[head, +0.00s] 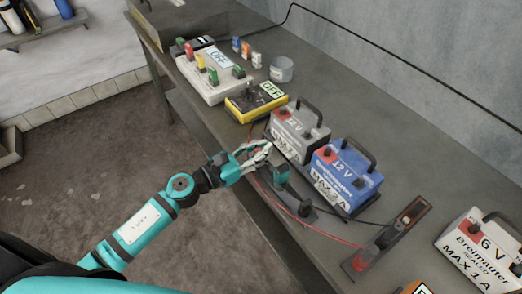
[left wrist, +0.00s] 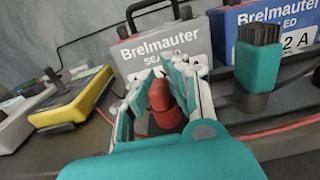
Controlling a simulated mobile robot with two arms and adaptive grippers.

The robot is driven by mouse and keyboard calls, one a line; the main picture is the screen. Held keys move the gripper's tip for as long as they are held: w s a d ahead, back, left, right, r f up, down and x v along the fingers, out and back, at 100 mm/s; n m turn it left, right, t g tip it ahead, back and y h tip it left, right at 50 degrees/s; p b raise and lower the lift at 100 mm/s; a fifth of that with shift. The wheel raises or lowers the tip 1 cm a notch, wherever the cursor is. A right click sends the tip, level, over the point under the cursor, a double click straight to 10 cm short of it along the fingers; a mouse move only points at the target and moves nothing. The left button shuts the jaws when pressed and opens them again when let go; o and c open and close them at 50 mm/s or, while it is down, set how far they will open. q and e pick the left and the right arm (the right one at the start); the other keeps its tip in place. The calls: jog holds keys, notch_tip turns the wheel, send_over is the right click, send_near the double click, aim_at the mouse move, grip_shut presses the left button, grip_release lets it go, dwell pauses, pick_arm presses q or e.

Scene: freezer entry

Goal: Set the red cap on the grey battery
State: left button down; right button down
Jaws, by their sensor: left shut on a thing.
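The grey battery (head: 296,134), marked 12 V with a black handle, stands upright on the bench. It also shows in the left wrist view (left wrist: 150,48), straight beyond my fingers. My left gripper (head: 266,152) is at the near side of the grey battery, low in front of its face. In the left wrist view its fingers (left wrist: 158,92) are shut on the red cap (left wrist: 162,108), which shows between them. The cap is hidden in the head view. I cannot tell whether it touches the bench. My right gripper is not in view.
A blue battery (head: 345,178) stands right beside the grey one. A yellow switch box (head: 254,106) is to the left. A white 6 V battery (head: 478,248) is far right. A red cable runs along the bench front.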

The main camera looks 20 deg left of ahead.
pick_arm(q)
notch_tip(320, 180, up, 4)
jog(key=shift+a+f+p, duration=0.1)
jog(key=shift+p, duration=0.5)
jog(key=s+d+r+p, duration=0.1)
jog(key=s+d+r, duration=0.1)
jog(key=s, duration=0.5)
jog(key=s+d+r+p, duration=0.1)
jog(key=s+r, duration=0.1)
jog(key=s, duration=0.6)
jog(key=shift+s+d+r, duration=0.3)
jog(key=shift+d+r, duration=0.05)
jog(key=shift+r, duration=0.05)
jog(key=shift+w, duration=0.1)
